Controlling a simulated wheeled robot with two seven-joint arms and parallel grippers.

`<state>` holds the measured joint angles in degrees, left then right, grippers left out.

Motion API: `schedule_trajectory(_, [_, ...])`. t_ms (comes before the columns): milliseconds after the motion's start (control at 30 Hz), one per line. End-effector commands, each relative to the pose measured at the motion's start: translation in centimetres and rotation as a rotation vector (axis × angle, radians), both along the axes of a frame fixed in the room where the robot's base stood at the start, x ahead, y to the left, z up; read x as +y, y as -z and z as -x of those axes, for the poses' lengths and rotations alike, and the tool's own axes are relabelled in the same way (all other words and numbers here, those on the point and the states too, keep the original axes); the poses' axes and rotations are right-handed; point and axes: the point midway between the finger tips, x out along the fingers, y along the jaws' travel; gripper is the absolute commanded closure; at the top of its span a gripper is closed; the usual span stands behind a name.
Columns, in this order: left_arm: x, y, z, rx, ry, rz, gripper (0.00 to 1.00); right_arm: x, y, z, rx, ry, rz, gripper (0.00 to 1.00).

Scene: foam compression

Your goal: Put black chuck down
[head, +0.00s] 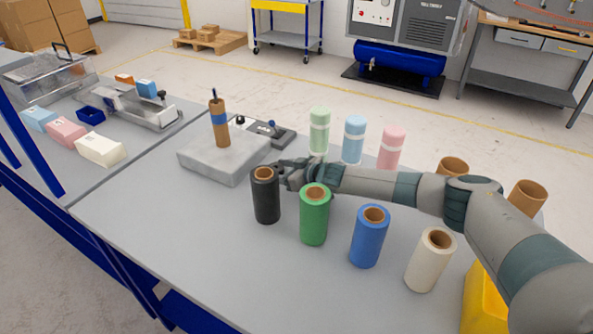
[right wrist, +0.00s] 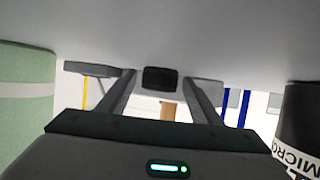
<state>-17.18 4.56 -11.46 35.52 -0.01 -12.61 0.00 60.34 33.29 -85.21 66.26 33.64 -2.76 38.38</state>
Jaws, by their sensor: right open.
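A black roll with a brown core (head: 266,199) stands upright on the grey table. Its labelled black side shows at the right edge of the right wrist view (right wrist: 298,130). My right gripper (head: 277,168) reaches in from the right, low over the table just behind this roll. Its two fingers are apart. A small black block (right wrist: 160,78) shows between the fingers in the right wrist view; I cannot tell whether either finger touches it. A pale grey block (head: 222,160) lies left of the gripper, with a brown, blue-banded cylinder (head: 219,128) upright on it. My left gripper is out of view.
Green (head: 314,220), blue (head: 369,240) and white (head: 430,263) rolls stand in front of my right arm. Pale green (head: 319,132), light blue (head: 354,140) and pink (head: 391,148) cylinders stand behind it. The front left of the table (head: 165,235) is clear.

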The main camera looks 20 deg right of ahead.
Motion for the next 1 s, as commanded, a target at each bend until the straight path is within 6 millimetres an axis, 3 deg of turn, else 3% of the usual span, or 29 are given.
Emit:
schedule_trajectory(133, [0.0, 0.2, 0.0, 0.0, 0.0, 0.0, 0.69, -0.5, 0.3, 1.2, 0.013, -0.001, -0.001, 0.41])
schedule_trajectory(733, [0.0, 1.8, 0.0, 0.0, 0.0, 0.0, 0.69, -5.1, -3.7, 7.7, 0.002, 0.0, 0.0, 0.41])
schedule_trajectory(1000, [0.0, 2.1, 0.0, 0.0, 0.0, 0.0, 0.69, -6.1, -4.7, 9.2, 0.001, 0.0, 0.0, 0.41])
